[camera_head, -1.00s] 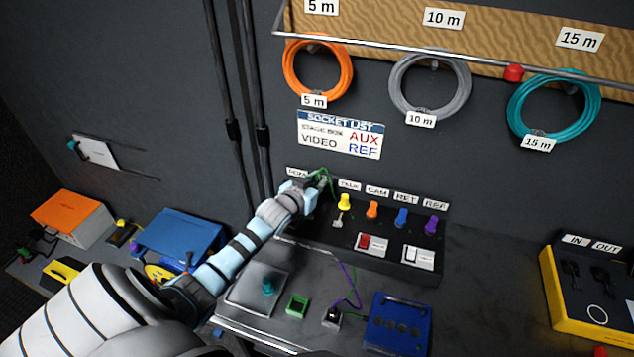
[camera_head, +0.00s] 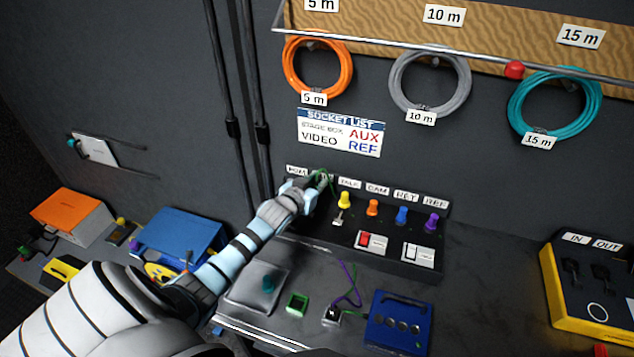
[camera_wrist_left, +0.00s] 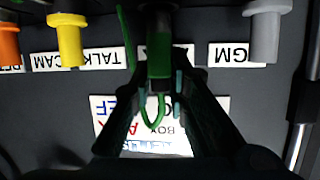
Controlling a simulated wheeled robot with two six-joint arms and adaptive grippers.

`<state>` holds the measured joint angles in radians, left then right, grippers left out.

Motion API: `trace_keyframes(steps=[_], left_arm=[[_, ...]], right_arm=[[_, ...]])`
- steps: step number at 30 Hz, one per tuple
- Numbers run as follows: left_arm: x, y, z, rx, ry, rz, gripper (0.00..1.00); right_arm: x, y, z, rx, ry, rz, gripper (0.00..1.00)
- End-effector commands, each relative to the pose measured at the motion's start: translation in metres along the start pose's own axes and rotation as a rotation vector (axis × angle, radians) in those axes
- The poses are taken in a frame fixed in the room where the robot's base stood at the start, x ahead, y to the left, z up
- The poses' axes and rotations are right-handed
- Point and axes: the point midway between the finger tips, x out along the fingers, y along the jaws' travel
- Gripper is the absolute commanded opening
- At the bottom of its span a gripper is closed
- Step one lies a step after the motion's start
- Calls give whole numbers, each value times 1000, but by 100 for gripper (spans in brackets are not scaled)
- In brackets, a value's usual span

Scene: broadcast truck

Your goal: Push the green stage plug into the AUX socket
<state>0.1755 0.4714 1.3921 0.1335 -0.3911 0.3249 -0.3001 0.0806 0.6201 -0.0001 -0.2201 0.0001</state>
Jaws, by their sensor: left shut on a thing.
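The green stage plug (camera_wrist_left: 158,55) stands between the fingers of my left gripper (camera_wrist_left: 155,95) in the left wrist view, with a green cable looped beside it. In the head view my left gripper (camera_head: 312,188) is at the left part of the dark socket panel (camera_head: 385,248), and only some green shows at its tip. The plug is in line with the row of plugs, between the grey plug (camera_wrist_left: 264,32) and the yellow plug (camera_wrist_left: 69,38). The AUX label and socket opening are hidden behind plug and gripper, so I cannot tell how deep the plug sits. My right gripper is out of view.
Orange (camera_head: 372,204), blue (camera_head: 401,216) and purple (camera_head: 431,222) plugs stand further right on the panel. Two switches sit below them. A blue box (camera_head: 397,345) and a small green-rimmed block (camera_head: 297,304) stand in front. A yellow case (camera_head: 570,315) is at the right.

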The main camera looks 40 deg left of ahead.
Motion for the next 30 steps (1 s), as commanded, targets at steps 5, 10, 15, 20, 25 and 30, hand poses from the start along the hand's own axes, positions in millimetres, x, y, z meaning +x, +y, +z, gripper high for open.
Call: trace_keyframes(steps=[5, 10, 15, 20, 25, 30], left_arm=[[2, 0, 5, 0, 0, 0, 0], [3, 0, 9, 0, 0, 0, 0], [5, 1, 13, 0, 0, 0, 0], [6, 1, 16, 0, -1, 0, 18], [6, 1, 15, 0, 0, 0, 39], [6, 0, 15, 0, 0, 0, 39]], right_arm=[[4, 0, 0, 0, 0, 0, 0], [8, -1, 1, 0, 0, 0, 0], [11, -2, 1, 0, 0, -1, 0], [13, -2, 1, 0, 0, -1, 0], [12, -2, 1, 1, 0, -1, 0], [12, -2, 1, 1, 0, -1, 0]])
